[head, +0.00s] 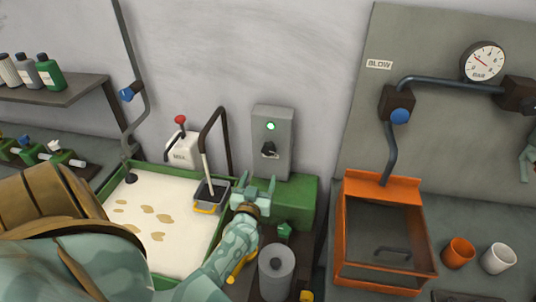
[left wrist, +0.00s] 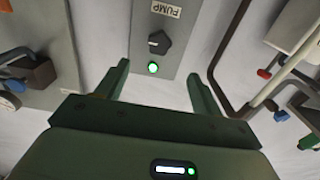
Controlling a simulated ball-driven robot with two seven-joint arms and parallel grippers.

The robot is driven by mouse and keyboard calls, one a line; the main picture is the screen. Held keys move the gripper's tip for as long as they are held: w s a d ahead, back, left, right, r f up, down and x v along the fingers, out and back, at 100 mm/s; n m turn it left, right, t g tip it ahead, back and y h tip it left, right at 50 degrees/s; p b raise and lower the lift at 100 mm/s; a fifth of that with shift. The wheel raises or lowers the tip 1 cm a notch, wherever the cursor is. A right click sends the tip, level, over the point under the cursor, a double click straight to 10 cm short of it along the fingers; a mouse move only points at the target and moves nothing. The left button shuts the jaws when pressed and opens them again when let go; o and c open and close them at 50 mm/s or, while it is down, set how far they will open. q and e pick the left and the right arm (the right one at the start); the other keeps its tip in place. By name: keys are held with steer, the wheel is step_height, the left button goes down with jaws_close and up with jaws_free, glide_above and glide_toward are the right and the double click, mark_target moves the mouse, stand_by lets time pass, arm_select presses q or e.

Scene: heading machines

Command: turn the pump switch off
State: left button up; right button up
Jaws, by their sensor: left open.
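The pump switch is a dark knob (head: 268,150) on a grey wall box (head: 286,143), below a lit green lamp (head: 271,126). In the left wrist view the knob (left wrist: 159,42), the lit lamp (left wrist: 153,68) and a PUMP label (left wrist: 166,9) appear upside down. My left gripper (head: 259,182) is open and empty, just below the box in the head view. In the left wrist view its two fingers (left wrist: 158,85) stand apart on either side of the box's lamp end, not touching the knob. My right gripper is not in view.
A cream-filled green tray (head: 222,218) lies left, with a small grey container (head: 211,194) at its edge. A bent dark pipe (head: 226,135) stands left of the box. An orange bin (head: 382,188) and a gauge (head: 484,61) are to the right.

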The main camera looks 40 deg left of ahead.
mark_target(268, 152)
arm_select(q)
steer(key=b+x, duration=0.1)
steer(key=x, duration=0.3)
steer(key=b+x, duration=0.2)
steer(key=x, duration=0.1)
steer(key=b+x, duration=0.2)
steer(key=x, duration=0.2)
steer(key=shift+w+a+f, duration=0.1)
steer(key=shift+w+f, duration=0.25)
steer(key=shift+w+a+r, duration=0.1)
steer(key=shift+w+a, duration=0.2)
steer(key=shift+w, duration=0.2)
steer(key=shift+r, duration=0.1)
steer(key=c, duration=0.9)
steer(key=shift+c, duration=0.5)
